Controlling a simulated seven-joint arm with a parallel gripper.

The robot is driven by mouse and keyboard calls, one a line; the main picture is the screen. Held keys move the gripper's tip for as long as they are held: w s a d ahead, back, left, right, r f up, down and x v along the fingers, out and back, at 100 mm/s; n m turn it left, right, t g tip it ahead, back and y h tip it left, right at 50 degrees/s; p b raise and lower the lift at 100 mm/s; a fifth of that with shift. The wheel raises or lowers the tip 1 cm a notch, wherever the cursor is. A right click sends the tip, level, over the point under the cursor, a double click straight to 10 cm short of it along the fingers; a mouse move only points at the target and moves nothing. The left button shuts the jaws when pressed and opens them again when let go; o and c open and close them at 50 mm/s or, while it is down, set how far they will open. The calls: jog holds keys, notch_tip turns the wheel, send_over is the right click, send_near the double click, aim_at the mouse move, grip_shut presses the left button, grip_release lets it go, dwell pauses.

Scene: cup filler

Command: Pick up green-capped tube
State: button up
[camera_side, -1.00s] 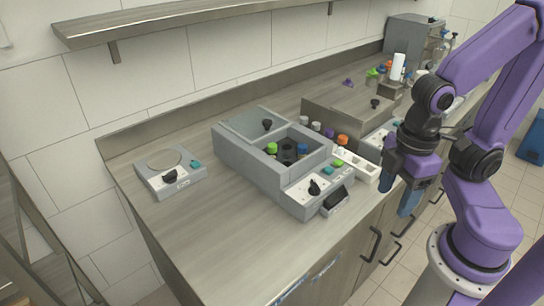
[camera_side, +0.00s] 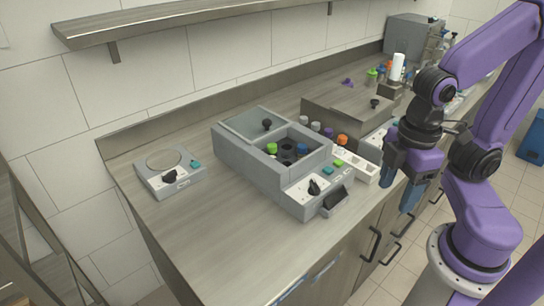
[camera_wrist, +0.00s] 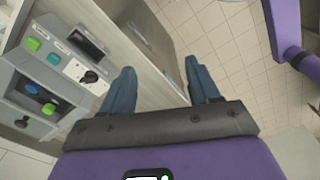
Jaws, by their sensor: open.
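The green-capped tube (camera_side: 271,148) stands in the open well of the grey centrifuge (camera_side: 246,162), with only its cap showing. A blue-capped tube (camera_side: 302,149) stands to its right in the same well. In the wrist view the green cap (camera_wrist: 48,109) and the blue cap (camera_wrist: 32,88) show at the left. My gripper (camera_side: 400,187) is open and empty, with fingers pointing down near the counter's front edge, well to the right of the centrifuge. The wrist view shows its two blue fingers (camera_wrist: 160,68) apart, with nothing between them.
A rack with white-, purple- and orange-capped (camera_side: 342,140) tubes stands behind the centrifuge, beside a steel box (camera_side: 345,108). A small grey device (camera_side: 170,178) sits at the left. A purple object (camera_side: 347,83) and more coloured caps are farther back. The left front counter is clear.

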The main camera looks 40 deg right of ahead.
notch_tip(320, 180, up, 4)
jog(key=w+a+f+m+t+y, duration=0.1)
jog(key=w+a+m+t+y, duration=0.15)
jog(key=w, duration=0.65)
jog(key=w+a+f+m+t+y, duration=0.1)
jog(key=w+f+m+t, duration=0.15)
jog(key=w, duration=0.55)
jog(key=w+d+r+m+t+h, duration=0.1)
jog(key=w+d+r+m+t, duration=0.15)
jog(key=w+d, duration=0.35)
jog(key=w+d+r+m+t, duration=0.1)
jog(key=w+d+m+t, duration=0.25)
jog(key=w, duration=0.45)
send_near(276, 147)
jog(key=shift+w+a+f+n+t+h, duration=0.15)
jog(key=shift+w+a+f+t, duration=0.05)
jog(key=shift+w+f, duration=0.2)
jog(key=shift+w+a+f+n+t+h, duration=0.1)
jog(key=shift+w+a+f+n+t, duration=0.15)
jog(key=shift+w, duration=0.25)
jog(key=shift+f+x, duration=0.25)
jog(key=shift+x, duration=1.05)
